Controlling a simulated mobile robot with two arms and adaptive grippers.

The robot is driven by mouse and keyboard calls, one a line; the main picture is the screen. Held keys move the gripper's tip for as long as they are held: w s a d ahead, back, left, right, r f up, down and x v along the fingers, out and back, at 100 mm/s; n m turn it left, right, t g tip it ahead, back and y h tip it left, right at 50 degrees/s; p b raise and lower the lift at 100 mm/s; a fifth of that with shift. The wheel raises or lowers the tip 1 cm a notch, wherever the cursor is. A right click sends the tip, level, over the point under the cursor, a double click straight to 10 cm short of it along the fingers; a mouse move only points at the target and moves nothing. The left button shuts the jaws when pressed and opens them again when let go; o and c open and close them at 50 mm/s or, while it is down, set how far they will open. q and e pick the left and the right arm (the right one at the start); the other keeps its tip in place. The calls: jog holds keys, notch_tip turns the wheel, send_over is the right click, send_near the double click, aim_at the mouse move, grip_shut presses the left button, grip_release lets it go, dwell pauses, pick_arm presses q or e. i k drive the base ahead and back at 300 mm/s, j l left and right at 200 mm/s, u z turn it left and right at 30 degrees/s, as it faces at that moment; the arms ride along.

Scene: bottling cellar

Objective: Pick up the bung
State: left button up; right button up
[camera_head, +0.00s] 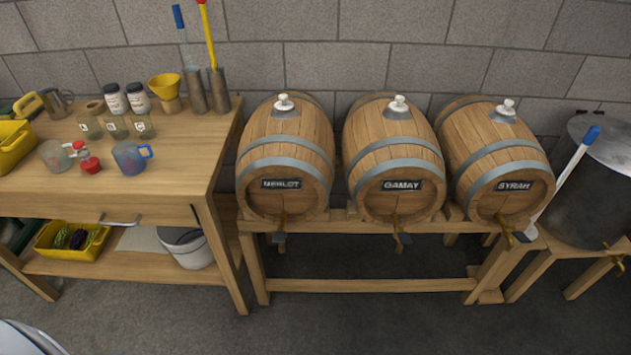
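Three wooden barrels lie in a row on a stand. A white bung-like stopper (284,101) sits upright on top of the MERLOT barrel (285,160). A similar white stopper (399,103) is on the GAMAY barrel (395,160), and another white stopper (507,106) is on the SYRAH barrel (497,160). A small red piece (91,165) lies on the workbench; I cannot tell whether it is a bung. Neither of my grippers shows in the head view.
The wooden workbench (150,185) at left holds jugs, jars, glasses, a yellow funnel (165,85) and a blue-handled cup (130,156). A wooden stand (370,285) carries the barrels. A metal vat (590,190) stands at right.

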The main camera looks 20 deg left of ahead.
aim_at(284, 105)
jog(key=u, duration=0.85)
jog(key=j+z, duration=0.1)
jog(key=j, duration=0.15)
jog(key=k+j+z, duration=0.15)
